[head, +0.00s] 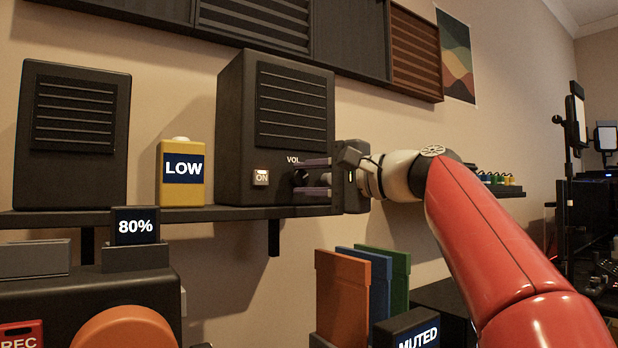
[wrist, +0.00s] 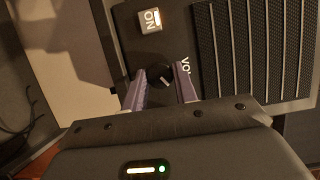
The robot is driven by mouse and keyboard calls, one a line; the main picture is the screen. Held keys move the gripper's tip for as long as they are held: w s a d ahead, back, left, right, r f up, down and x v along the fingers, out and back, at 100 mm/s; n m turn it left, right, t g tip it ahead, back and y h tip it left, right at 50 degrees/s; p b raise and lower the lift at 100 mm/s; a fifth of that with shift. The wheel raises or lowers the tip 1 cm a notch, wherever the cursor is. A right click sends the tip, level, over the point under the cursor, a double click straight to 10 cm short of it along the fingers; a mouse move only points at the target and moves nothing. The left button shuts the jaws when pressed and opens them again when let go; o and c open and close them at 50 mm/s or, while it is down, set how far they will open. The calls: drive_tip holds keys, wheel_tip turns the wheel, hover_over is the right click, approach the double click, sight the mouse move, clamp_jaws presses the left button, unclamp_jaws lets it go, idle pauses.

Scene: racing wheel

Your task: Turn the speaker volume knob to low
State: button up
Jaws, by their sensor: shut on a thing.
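The right-hand black speaker (head: 246,135) stands on a dark wall shelf, with a grille, a "VOL" label and a lit "ON" switch (head: 261,178) on its front. It also shows in the wrist view (wrist: 185,30). The round black volume knob (wrist: 158,75) with a light mark sits between the two purple fingers of my gripper (wrist: 161,82). In the head view my gripper (head: 316,177) reaches in from the right, and its fingers partly hide the knob (head: 300,177). The gripper is shut on the knob. A yellow block (head: 180,190) with a "LOW" label stands left of this speaker.
A second black speaker (head: 70,135) stands at the left end of the shelf (head: 230,212). Below are an "80%" display (head: 135,226), upright orange, blue and green panels (head: 343,295) and a "MUTED" sign (head: 410,335). Wall panels hang above.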

drive_tip(key=shift+n+h, duration=0.4)
drive_tip(key=shift+n, duration=0.6)
drive_tip(key=o, duration=1)
drive_tip(key=shift+c, duration=0.2)
drive_tip(key=v, duration=0.7)
drive_tip(key=shift+s+d+b, duration=0.15)
drive_tip(key=shift+d+b, duration=0.2)
drive_tip(key=shift+b, duration=0.05)
